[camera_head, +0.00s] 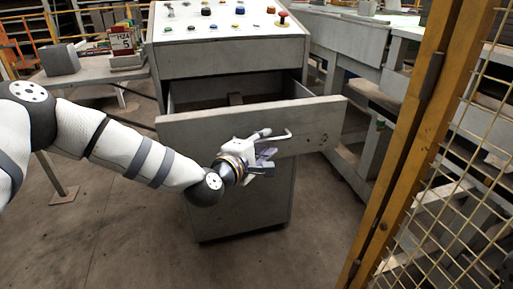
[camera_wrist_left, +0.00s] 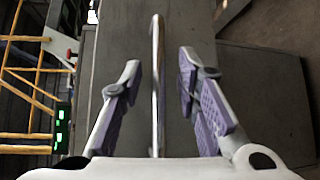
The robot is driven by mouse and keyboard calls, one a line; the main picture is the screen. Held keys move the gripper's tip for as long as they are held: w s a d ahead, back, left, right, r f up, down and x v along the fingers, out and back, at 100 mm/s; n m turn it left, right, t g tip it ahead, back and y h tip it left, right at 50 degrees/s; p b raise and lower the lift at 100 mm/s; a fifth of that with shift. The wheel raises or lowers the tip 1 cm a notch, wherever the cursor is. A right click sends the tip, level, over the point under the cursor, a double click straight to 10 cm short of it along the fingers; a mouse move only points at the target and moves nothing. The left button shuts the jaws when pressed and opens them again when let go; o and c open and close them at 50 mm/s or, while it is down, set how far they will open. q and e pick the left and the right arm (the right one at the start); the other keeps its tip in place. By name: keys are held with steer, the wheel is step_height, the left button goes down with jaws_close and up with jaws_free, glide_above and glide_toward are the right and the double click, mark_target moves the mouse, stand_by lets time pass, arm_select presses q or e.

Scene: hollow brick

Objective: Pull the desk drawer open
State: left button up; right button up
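The grey desk (camera_head: 230,68) has a panel of coloured buttons on top. Its drawer (camera_head: 190,130) stands pulled out, with the front panel well clear of the body and the inside partly showing. A metal bar handle (camera_head: 283,136) is on the drawer front. My left gripper (camera_head: 268,160) is at the handle. In the left wrist view, the handle (camera_wrist_left: 157,100) runs between the two spread purple-padded fingers of the left gripper (camera_wrist_left: 160,68), with gaps on both sides. My right gripper is not in view.
A yellow post with wire mesh (camera_head: 405,130) stands close at the right. A side table (camera_head: 90,74) with a grey block (camera_head: 60,60) is at the left. Grey benches (camera_head: 345,45) stand behind at the right. The floor (camera_head: 130,240) before the desk is clear.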

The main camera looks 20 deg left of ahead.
arm_select(q)
steer(key=v, duration=1)
steer(key=s+d+f+m+g+p, duration=0.1)
steer(key=s+d+f+m+g, duration=0.2)
steer(key=s+f, duration=0.45)
steer(key=s+d+f+m+g, duration=0.1)
steer(key=s+f+m+g, duration=0.3)
steer(key=s+f, duration=0.35)
steer(key=s+d+f+m+g+p, duration=0.1)
steer(key=s+d+f+m+g, duration=0.2)
steer(key=s+f, duration=0.4)
steer(key=s+a+f+m+g+y, duration=0.1)
steer(key=s+a+m+g, duration=0.1)
steer(key=s, duration=0.6)
steer(key=s+a+m+g+y+p, duration=0.1)
steer(key=s+a+m+g, duration=0.1)
steer(key=s+a, duration=0.3)
steer(key=s+a+f+m+g+y, duration=0.1)
steer(key=s+a+m+g, duration=0.2)
steer(key=s, duration=0.8)
steer(key=shift+a+f+g, duration=0.35)
steer(key=shift+a+g, duration=0.05)
steer(key=shift+g, duration=0.3)
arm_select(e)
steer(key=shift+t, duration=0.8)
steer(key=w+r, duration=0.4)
